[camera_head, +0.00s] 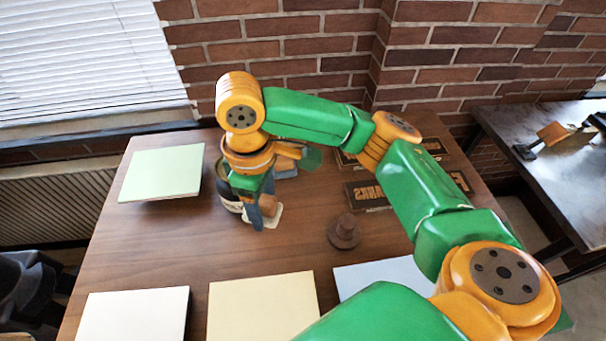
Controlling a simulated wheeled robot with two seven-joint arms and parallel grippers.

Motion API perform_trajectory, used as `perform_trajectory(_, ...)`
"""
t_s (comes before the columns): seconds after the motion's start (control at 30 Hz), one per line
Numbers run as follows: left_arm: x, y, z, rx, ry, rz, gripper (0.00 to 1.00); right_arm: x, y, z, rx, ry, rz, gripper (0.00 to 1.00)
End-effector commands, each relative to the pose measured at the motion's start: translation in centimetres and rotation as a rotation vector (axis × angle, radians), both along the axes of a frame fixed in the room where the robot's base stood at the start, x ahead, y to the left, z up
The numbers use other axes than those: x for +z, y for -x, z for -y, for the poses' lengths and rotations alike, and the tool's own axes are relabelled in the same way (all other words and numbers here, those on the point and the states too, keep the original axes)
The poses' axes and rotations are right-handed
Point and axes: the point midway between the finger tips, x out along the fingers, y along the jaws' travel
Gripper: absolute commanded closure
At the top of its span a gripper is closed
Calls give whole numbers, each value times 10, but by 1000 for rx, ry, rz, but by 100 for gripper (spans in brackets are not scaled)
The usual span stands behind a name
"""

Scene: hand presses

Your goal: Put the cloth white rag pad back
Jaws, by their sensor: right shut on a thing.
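My right gripper (257,212) points down over the left middle of the wooden table, with the arm reaching in from the right. It is shut on what looks like the cloth white rag pad, a small brown piece with a cream-white base (274,216) showing beside the fingers. The fingers hide much of it, and I cannot tell whether its base touches the table. A dark round container (229,199) with a pale label stands just left of the gripper and is partly hidden by it. My left gripper is out of view.
A pale green square (160,173) lies at the back left. White (135,315), cream (262,306) and pale blue (385,272) squares lie along the front. A dark round knobbed piece (344,233) stands right of the gripper. Dark lettered blocks (367,195) lie behind it.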

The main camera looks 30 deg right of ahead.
Motion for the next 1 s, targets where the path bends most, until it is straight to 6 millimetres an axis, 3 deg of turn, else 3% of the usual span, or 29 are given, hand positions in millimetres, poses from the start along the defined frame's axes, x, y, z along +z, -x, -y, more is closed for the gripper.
perform_trajectory(0.17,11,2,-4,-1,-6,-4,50,-24,-35,52,-14,5,-5,91)
perform_trajectory(0.33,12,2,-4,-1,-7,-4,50,-66,-53,76,-6,3,-4,91)
perform_trajectory(0.5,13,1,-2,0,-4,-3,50,-88,-64,90,-5,4,-3,91)
perform_trajectory(0.67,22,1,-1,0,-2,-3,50,-113,-63,88,0,3,-2,91)
perform_trajectory(1.0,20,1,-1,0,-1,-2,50,-119,-63,88,0,1,0,91)
